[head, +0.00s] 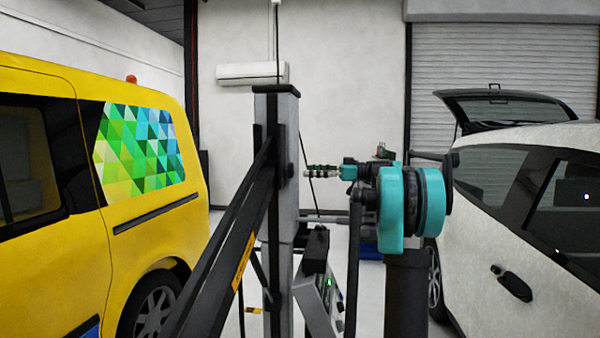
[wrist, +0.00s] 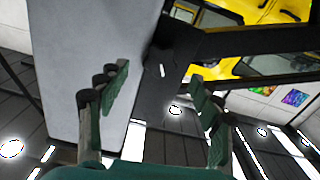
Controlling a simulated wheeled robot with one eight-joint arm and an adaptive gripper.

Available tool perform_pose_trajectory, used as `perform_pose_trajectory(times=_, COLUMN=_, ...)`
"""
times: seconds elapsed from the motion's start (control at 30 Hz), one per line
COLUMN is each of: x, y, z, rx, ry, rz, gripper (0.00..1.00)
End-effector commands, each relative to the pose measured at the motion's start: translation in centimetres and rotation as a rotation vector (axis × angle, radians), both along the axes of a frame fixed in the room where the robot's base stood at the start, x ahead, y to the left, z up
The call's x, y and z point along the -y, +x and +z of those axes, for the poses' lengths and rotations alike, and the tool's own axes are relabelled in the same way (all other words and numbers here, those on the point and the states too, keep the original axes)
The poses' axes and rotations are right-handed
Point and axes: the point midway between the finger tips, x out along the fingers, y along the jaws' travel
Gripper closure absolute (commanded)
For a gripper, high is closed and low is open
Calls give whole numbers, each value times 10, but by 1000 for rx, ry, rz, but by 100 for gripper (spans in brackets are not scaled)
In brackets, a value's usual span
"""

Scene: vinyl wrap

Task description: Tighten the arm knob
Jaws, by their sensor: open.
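A grey upright column (head: 281,112) with black fittings stands in the middle of the head view. A long black arm (head: 232,238) slopes down to the left from it. My gripper (head: 312,171) reaches toward the column's right side from the right. In the wrist view my gripper (wrist: 160,82) has its two green fingers spread, with nothing held between them. The grey column (wrist: 92,50) fills the left, behind the left finger. A black fitting (wrist: 168,65) with a small white mark lies beyond the gap. I cannot make out the knob's shape clearly.
A yellow van (head: 150,225) with a coloured triangle graphic stands on the left. A white car (head: 545,220) with its tailgate up stands on the right. Black equipment (head: 316,250) with a green light sits below my gripper.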

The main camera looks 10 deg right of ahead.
Motion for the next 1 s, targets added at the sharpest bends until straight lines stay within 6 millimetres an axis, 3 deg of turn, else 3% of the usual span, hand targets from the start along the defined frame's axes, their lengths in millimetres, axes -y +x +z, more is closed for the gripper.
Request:
perform_pose_trajectory(times=0.1, x=-19, y=6, z=0, rx=0, ry=0, rz=2, gripper=35)
perform_pose_trajectory(times=0.3, x=-37, y=12, z=0, rx=0, ry=0, rz=1, gripper=35)
perform_pose_trajectory(times=0.67, x=-40, y=13, z=0, rx=0, ry=0, rz=-1, gripper=35)
perform_pose_trajectory(times=1.0, x=-40, y=13, z=0, rx=0, ry=0, rz=-1, gripper=77)
